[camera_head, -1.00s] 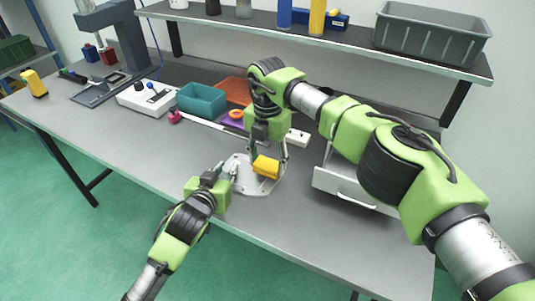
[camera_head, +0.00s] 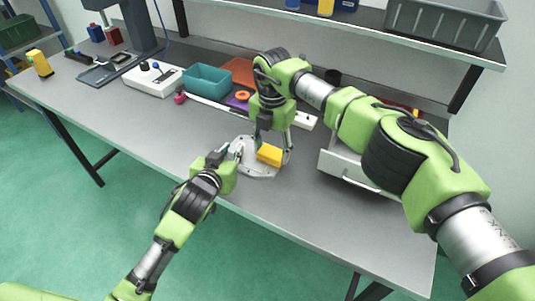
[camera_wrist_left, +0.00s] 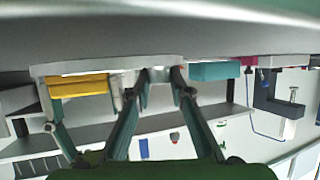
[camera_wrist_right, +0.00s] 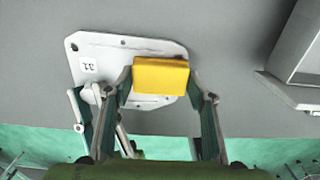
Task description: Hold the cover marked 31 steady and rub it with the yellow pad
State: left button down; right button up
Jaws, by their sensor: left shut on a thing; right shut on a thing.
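The cover marked 31 (camera_head: 258,171) is a flat light-grey plate lying on the table near its front edge. Its number shows on a label in the right wrist view (camera_wrist_right: 88,67). My right gripper (camera_wrist_right: 162,90) is shut on the pad from above. The pad hides part of the cover.
A teal bin (camera_head: 207,79), an orange tray (camera_head: 238,70) and a white box with knobs (camera_head: 152,80) stand behind, to the left. A shelf (camera_head: 350,32) runs above the back. The front left table is clear.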

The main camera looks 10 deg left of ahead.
jog(key=shift+w+d, duration=0.25)
jog(key=shift+w, duration=0.1)
jog(key=shift+s+r, duration=0.1)
jog(key=shift+r, duration=3.95)
pick_arm(q)
jog(key=c, duration=1.8)
grip_release()
jog(key=shift+o, duration=0.2)
jog(key=v, duration=1.2)
jog(key=shift+f, duration=0.1)
